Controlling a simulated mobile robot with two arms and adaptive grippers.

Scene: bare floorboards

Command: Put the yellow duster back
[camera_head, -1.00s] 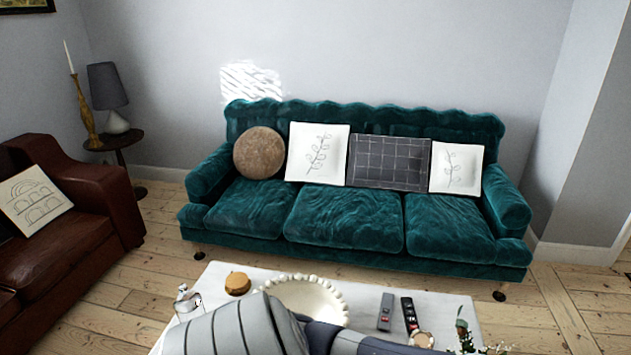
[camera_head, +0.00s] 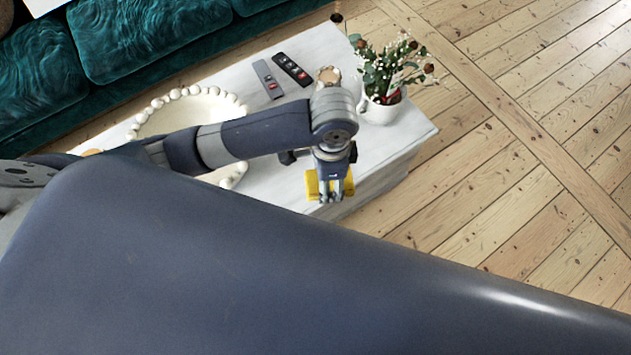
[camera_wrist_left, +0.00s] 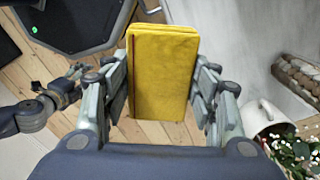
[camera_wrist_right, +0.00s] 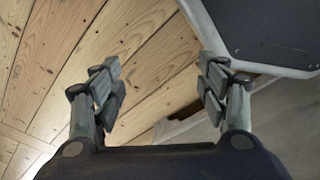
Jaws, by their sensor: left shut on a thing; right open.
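The yellow duster (camera_wrist_left: 162,75) is a flat, folded yellow block. My left gripper (camera_wrist_left: 160,90) is shut on it, with fingers along its two sides. In the head view, my left gripper (camera_head: 330,188) is at the near edge of the white coffee table (camera_head: 395,150), with yellow parts of the duster (camera_head: 312,186) showing on both sides of the fingers. I cannot tell whether the duster touches the table. My right gripper (camera_wrist_right: 160,88) is open and empty above the floorboards in the right wrist view; it is outside the head view.
On the table are a white beaded bowl (camera_head: 160,117), a grey remote (camera_head: 267,78), a black remote (camera_head: 291,69), a small round brown item (camera_head: 328,75) and a white pot of flowers (camera_head: 381,108). The green sofa (camera_head: 150,40) is behind. Floorboards (camera_head: 490,200) at right are clear.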

